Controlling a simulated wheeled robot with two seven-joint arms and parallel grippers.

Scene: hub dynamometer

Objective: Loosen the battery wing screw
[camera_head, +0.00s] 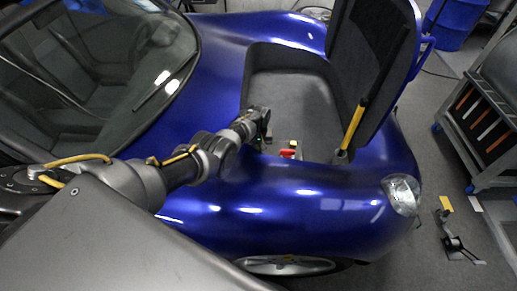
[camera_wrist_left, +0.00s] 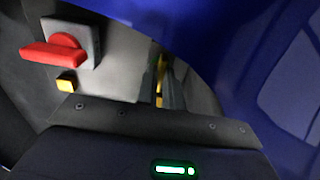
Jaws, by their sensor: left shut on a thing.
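My left gripper (camera_head: 264,126) reaches over the blue car's side into its open front compartment, beside the inner wall. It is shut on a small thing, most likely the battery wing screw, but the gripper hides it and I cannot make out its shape. In the left wrist view, a dark housing with a green light fills the bottom and the fingertips are not clear. A red rotary handle (camera_wrist_left: 52,54) on a grey plate shows at the upper left, with a yellow block (camera_wrist_left: 66,85) below it. My right gripper is not in view.
The blue car (camera_head: 300,205) has its front lid (camera_head: 368,50) raised. A yellow-and-black strut (camera_head: 353,125) stands at the compartment's right. The red switch also shows near the gripper (camera_head: 285,154). A wheeled rack (camera_head: 480,125) stands right; a pedal-like device (camera_head: 452,238) lies on the floor.

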